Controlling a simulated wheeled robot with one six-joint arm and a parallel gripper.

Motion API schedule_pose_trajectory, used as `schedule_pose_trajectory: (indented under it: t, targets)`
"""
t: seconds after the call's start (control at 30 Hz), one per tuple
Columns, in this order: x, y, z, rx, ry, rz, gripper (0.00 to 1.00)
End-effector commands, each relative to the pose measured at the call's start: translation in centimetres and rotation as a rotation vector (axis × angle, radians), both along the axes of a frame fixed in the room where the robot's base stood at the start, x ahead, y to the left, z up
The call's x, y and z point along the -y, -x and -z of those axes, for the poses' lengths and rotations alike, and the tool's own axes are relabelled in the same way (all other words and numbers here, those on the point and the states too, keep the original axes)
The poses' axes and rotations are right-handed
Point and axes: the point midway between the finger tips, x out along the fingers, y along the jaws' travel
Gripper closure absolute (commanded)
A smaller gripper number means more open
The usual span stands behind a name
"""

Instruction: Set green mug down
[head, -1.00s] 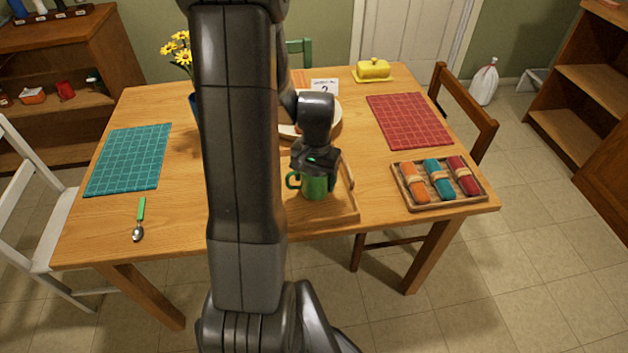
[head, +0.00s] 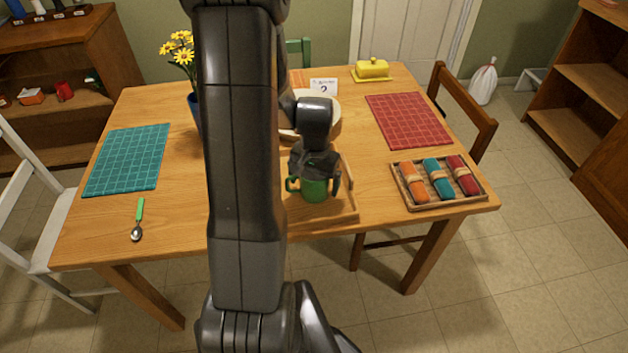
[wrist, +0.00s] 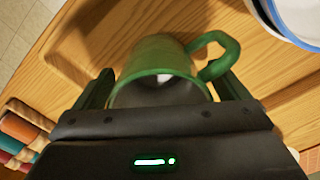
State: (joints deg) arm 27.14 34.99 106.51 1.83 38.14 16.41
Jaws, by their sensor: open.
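The green mug (head: 314,190) stands on the wooden tray (head: 335,215) near the table's front edge, its handle to the left in the head view. My gripper (head: 316,186) is over the mug from above, its jaws open with one finger on each side. In the wrist view the mug (wrist: 160,68) lies between the two spread fingers (wrist: 163,92), with its handle to the right. Its base looks to be on the tray, though the contact is partly hidden.
A round white-rimmed dish (head: 332,122) is just behind the gripper, beside a small card (head: 323,88). A tray of rolled napkins (head: 438,181) lies to the right, a red placemat (head: 408,119) behind it. A vase of yellow flowers (head: 180,52) is partly hidden by my arm.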

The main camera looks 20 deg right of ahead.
Motion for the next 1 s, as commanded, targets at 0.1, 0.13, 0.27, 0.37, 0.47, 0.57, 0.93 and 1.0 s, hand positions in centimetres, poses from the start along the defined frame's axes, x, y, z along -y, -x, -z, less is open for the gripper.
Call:
schedule_pose_trajectory:
  t: [0.1, 0.13, 0.27, 0.37, 0.47, 0.57, 0.93, 1.0]
  targets:
    - [0.1, -0.1, -1.2, 0.004, 0.002, 0.000, 0.06]
    - [0.1, -0.1, -1.7, 0.004, 0.002, 0.000, 0.06]
    - [0.1, 0.0, -4.1, 0.006, 0.003, 0.000, 0.06]
    - [0.2, 0.0, -6.2, 0.006, 0.004, 0.000, 0.06]
    - [0.2, 0.0, -8.3, 0.006, 0.003, 0.000, 0.06]
    - [0.2, 0.1, -10.0, 0.005, 0.002, 0.000, 0.06]
    - [0.2, 0.2, -12.2, 0.000, 0.000, 0.000, 0.06]
    - [0.2, 0.2, -12.2, 0.000, 0.000, 0.000, 0.06]
